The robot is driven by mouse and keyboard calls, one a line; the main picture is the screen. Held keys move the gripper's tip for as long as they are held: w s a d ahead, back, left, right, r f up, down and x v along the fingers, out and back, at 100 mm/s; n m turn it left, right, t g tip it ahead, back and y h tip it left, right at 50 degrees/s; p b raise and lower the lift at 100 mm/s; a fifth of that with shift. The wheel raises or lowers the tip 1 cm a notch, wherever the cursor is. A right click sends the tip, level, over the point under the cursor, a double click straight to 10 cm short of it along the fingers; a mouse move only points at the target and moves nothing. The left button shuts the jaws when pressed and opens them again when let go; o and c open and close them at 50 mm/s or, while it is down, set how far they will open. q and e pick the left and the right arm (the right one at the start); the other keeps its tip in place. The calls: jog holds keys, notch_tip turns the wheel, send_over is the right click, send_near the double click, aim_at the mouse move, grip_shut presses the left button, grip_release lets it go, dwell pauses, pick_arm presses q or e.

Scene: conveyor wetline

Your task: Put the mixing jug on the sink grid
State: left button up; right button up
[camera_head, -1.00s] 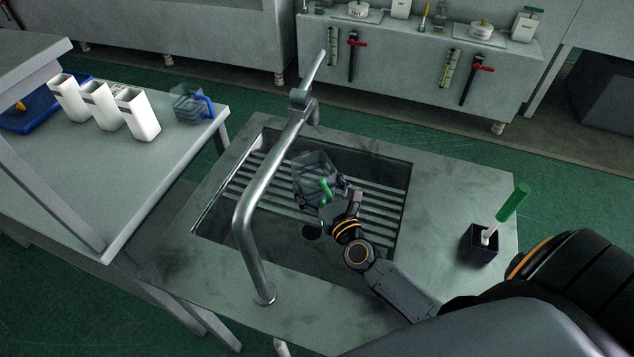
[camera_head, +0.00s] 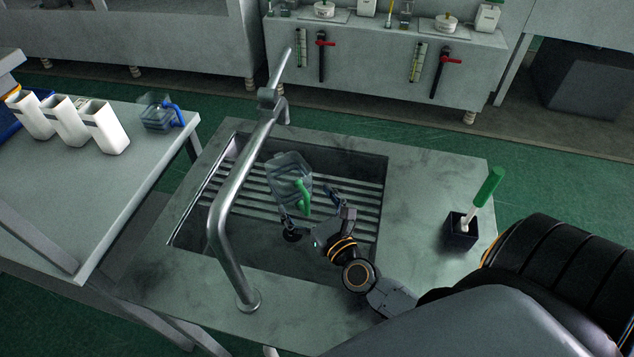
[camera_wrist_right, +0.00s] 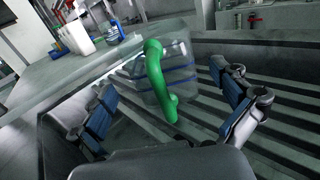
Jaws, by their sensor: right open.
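The mixing jug (camera_head: 288,172), a clear, greyish jug with a green handle (camera_head: 303,197), stands on the slatted sink grid (camera_head: 340,185) inside the sink basin. My right gripper (camera_head: 312,210) is open at the jug's handle side, with its fingers spread to either side and apart from the handle. In the right wrist view the jug (camera_wrist_right: 180,82) rests on the slats, its green handle (camera_wrist_right: 155,80) facing the camera between the two open blue-padded fingers (camera_wrist_right: 170,110). The jug's far base is hidden. My left gripper is out of view.
A tall metal tap (camera_head: 225,210) rises just left of the gripper and arches over the sink. A dark holder (camera_head: 460,232) with a green-handled brush stands on the right counter. The left table holds white containers (camera_head: 104,127) and a blue-handled jug (camera_head: 158,115).

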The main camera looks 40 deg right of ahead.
jog(key=s, duration=0.2)
jog(key=s+b, duration=0.1)
jog(key=s, duration=0.2)
jog(key=shift+a+f, duration=0.15)
jog(key=shift+s+r+b, duration=0.2)
jog(key=shift+s+b, duration=0.1)
jog(key=shift+s, duration=0.35)
